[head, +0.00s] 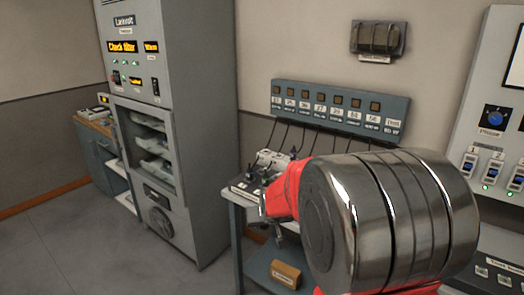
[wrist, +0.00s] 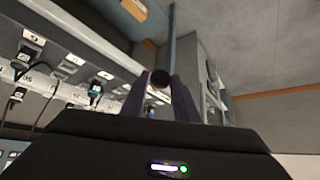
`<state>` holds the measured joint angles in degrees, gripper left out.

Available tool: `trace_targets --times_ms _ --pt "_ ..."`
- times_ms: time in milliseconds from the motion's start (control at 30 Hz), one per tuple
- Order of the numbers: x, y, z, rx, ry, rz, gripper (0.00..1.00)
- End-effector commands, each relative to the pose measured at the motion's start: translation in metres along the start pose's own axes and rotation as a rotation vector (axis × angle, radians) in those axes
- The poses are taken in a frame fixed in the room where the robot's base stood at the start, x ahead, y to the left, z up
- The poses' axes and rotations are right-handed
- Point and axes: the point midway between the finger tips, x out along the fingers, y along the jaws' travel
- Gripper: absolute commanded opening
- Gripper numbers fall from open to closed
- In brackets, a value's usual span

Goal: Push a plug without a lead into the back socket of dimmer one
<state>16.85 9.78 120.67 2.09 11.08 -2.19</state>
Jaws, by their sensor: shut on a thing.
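My gripper (wrist: 163,98) is shut on a small dark round-ended thing (wrist: 160,77) between its fingertips in the wrist view. It looks like the plug, and I see no lead on it. In the wrist view a pale strip with sockets (wrist: 62,58) runs along the left. A black plug (wrist: 28,50) and a green-lit plug (wrist: 96,90) sit there. The held plug is to the right of this strip and appears apart from it. In the head view my arm hides most of the gripper, near the bench. I cannot tell which socket belongs to dimmer one.
A tall grey cabinet (head: 214,130) with amber displays stands left of the bench (head: 236,198). Above the bench a labelled wall panel (head: 340,108) has several hanging leads. A wooden block (head: 286,273) lies low down. A control panel (head: 490,60) stands right. The floor at left is clear.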

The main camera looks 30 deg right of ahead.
Motion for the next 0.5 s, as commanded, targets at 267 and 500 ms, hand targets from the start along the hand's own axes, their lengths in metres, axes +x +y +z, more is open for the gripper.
trace_targets --times_ms 267,500 --pt "0.007 0.12 -0.004 0.243 -0.162 0.169 0.0" --pt "0.002 0.217 0.016 0.571 -0.307 0.327 0.0"
